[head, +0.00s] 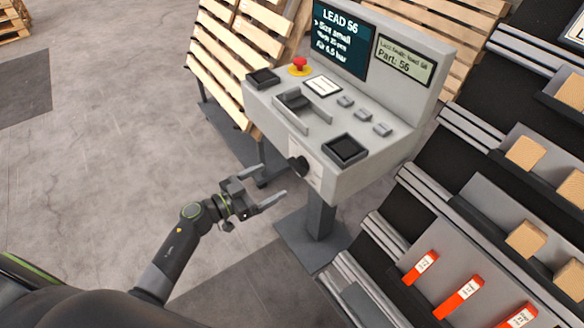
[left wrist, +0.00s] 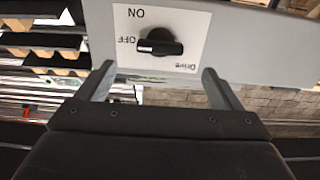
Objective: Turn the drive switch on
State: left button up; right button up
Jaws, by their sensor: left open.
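The drive switch (head: 299,166) is a black rotary knob on the front face of the grey control console (head: 375,180). In the left wrist view the knob (left wrist: 160,42) sits on a white label plate (left wrist: 190,20) marked ON, OFF and Drive, with the lettering upside down. Its bar lies level in that picture, with one end toward OFF. My left gripper (head: 272,182) is open and empty, in front of the switch and apart from it. In the left wrist view the gripper's fingers (left wrist: 158,72) are spread to either side, below the knob.
A shelf rack with cartons (head: 525,152) and orange-red items (head: 459,299) stands on the right. Wooden pallets (head: 235,40) stand behind. The floor (head: 110,120) on the left is clear.

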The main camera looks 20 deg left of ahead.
aim_at(293, 169)
pick_arm(q)
jog(key=x, duration=0.8)
jog(key=shift+w+d, duration=0.1)
jog(key=c, duration=1)
